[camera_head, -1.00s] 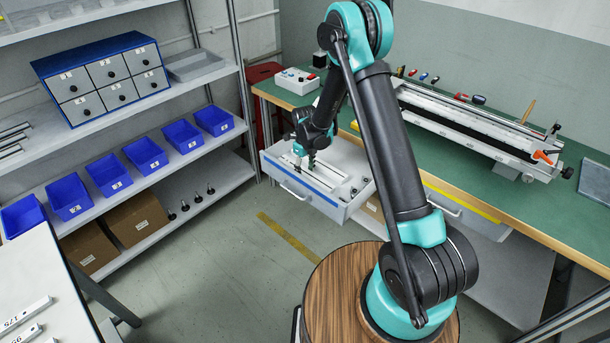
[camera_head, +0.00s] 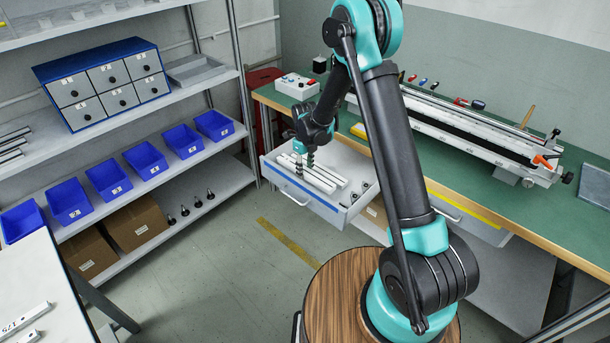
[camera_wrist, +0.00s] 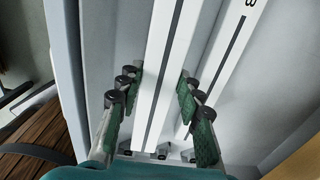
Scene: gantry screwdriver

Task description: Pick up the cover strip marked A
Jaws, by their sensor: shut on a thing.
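In the wrist view, my gripper (camera_wrist: 157,88) has its two green-padded fingers on either side of a white cover strip (camera_wrist: 165,60) with a dark groove along its middle. It is shut on this strip. No letter shows on its visible part. A second white strip (camera_wrist: 222,60) lies to the right, its mark cut by the top edge and looking like a B. In the head view, my gripper (camera_head: 303,168) is low in the open drawer (camera_head: 333,207), at the left strips. I cannot tell whether the held strip is clear of the drawer floor.
The drawer's walls stand close around my gripper, and small dark parts lie at its right end. The green workbench (camera_head: 470,175) with a long rail fixture (camera_head: 460,125) is behind and right. Shelves with blue bins (camera_head: 145,160) stand at left. The floor in front is clear.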

